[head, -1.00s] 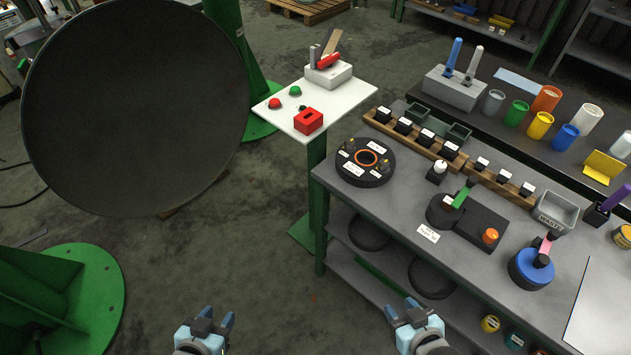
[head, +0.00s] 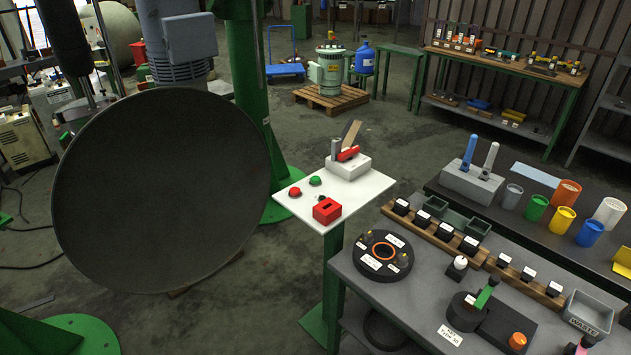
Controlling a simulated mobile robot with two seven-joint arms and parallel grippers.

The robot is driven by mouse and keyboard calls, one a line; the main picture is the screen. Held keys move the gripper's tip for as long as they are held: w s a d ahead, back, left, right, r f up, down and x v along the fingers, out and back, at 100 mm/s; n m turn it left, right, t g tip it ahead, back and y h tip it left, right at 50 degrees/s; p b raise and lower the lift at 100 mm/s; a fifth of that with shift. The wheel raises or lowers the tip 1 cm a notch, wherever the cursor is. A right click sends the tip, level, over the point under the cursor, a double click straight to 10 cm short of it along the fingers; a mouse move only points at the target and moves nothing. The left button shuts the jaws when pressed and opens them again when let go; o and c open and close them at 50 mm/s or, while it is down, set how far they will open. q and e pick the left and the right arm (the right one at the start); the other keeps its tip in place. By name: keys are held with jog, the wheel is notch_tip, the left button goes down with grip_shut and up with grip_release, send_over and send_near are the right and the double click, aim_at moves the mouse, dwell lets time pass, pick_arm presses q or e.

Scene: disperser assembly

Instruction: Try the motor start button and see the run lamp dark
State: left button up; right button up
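A white panel (head: 362,206) on a green post stands in the middle of the head view. It carries a green button (head: 316,181), which is likely the motor start button, and a red button (head: 294,192) to its left. A small dark round piece (head: 322,199) sits behind the red box (head: 327,211); it looks unlit, but it is too small and partly covered to tell if it is the run lamp. Neither of my grippers is in view.
A grey box (head: 348,168) holding a red-handled item stands at the panel's back. A large dark disc (head: 160,190) hangs left of the panel. A workbench (head: 425,290) with a round black fixture (head: 384,256) and several small parts lies to the right. Floor is clear in front.

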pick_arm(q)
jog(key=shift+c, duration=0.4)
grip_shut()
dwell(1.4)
